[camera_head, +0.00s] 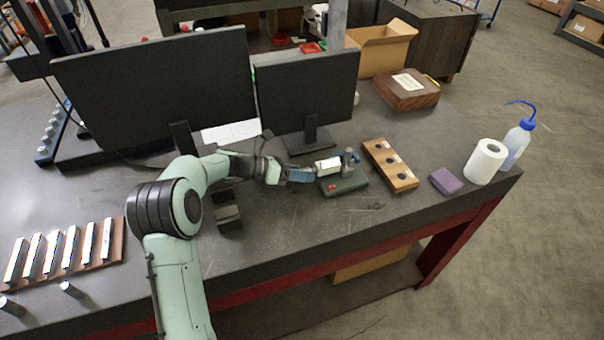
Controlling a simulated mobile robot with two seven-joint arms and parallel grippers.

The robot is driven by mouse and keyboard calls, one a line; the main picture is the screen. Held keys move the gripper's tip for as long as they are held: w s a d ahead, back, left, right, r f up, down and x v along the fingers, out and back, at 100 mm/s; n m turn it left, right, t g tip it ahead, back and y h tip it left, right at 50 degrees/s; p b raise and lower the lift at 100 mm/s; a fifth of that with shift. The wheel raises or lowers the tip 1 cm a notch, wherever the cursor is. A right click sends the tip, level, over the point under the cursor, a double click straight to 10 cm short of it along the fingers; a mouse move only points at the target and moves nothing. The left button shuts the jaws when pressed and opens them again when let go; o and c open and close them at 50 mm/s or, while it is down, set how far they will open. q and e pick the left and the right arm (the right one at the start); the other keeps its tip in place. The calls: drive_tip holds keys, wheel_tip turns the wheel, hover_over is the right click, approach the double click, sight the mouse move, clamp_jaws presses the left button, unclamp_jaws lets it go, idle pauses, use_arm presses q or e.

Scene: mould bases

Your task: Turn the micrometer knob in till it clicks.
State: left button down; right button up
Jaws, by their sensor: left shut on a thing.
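The micrometer (328,166) lies held in a small dark green stand (346,186) on the bench, right of the middle. My left arm reaches in from the left, and my left gripper (309,173) is at the micrometer's left end. Its jaws are shut on the knob there, which is mostly hidden by the fingers. The scale is too small to read. My right gripper is not in view.
A wooden block with dark holes (390,165) stands just right of the stand, then a purple block (446,181), a paper roll (485,161) and a wash bottle (517,143). Monitors (308,93) stand behind. The bench front is clear.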

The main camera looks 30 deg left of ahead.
use_arm(q)
drive_tip(key=shift+r+m+t+y+b, duration=0.25)
drive_tip(key=shift+m+y+b, duration=0.2)
drive_tip(key=shift+m, duration=0.25)
drive_tip(key=shift+w, duration=0.1)
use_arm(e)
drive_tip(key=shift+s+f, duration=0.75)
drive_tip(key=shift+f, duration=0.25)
use_arm(q)
drive_tip(key=shift+r, duration=0.1)
drive_tip(key=c, duration=1)
unclamp_jaws()
drive_tip(key=shift+o, duration=0.7)
drive_tip(key=shift+a+f, duration=0.1)
drive_tip(key=shift+f, duration=0.1)
drive_tip(key=v, duration=1.3)
drive_tip(key=shift+s+b, duration=0.3)
drive_tip(key=shift+b, duration=0.05)
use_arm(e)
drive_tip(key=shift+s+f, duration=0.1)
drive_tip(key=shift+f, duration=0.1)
use_arm(q)
drive_tip(key=shift+r, duration=0.1)
